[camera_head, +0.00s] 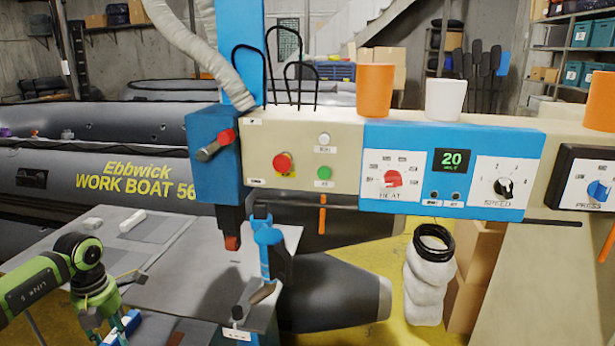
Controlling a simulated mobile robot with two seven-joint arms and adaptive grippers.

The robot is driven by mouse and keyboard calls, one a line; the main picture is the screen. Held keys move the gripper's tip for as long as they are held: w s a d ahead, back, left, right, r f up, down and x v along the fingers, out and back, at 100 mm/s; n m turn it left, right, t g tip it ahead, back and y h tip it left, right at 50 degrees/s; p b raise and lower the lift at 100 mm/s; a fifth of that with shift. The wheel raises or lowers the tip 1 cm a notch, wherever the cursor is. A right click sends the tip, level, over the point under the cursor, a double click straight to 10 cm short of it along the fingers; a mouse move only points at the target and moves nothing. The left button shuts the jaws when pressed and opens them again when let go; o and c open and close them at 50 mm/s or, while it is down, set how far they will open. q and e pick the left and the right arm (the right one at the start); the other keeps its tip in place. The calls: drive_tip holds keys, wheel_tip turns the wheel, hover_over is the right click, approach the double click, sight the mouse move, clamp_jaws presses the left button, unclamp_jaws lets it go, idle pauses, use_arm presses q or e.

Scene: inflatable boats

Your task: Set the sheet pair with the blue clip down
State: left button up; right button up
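My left gripper (108,322) comes in from the left on a green arm and points down at the lower left. A small blue-and-white piece (128,322), which looks like the blue clip, is right at its fingers. A dark grey sheet (160,326) with a brownish patch lies beside it at the bottom edge, partly cut off. The fingertips are low in the picture and partly hidden, so their grip on the clip or sheet is unclear. My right gripper is not in view.
A grey worktable (190,275) stands under the machine's blue head (215,155). A white block (132,221) lies at its far left. A blue upright fixture (267,245) stands at its right edge. The control panel (450,170) spans the right. An inflatable boat (90,170) lies behind.

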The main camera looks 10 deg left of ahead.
sight(153, 336)
use_arm(q)
drive_tip(key=d+m, duration=0.2)
drive_tip(key=d, duration=0.1)
drive_tip(key=w+d+m, duration=0.1)
drive_tip(key=d+m, duration=0.2)
drive_tip(key=w+d+m, duration=0.1)
drive_tip(key=d+m, duration=0.1)
drive_tip(key=d, duration=0.1)
drive_tip(key=shift+w+d+r+m, duration=0.15)
drive_tip(key=shift+r+m, duration=0.1)
drive_tip(key=shift+m, duration=0.15)
drive_tip(key=s+d+r+m, duration=0.2)
drive_tip(key=s+d+m, duration=0.1)
drive_tip(key=d+m, duration=0.9)
drive_tip(key=s+d+r+m, duration=0.3)
drive_tip(key=d+m, duration=1)
drive_tip(key=m, duration=0.4)
drive_tip(key=shift+s+r, duration=0.15)
drive_tip(key=shift+s, duration=0.1)
drive_tip(key=shift+a, duration=0.1)
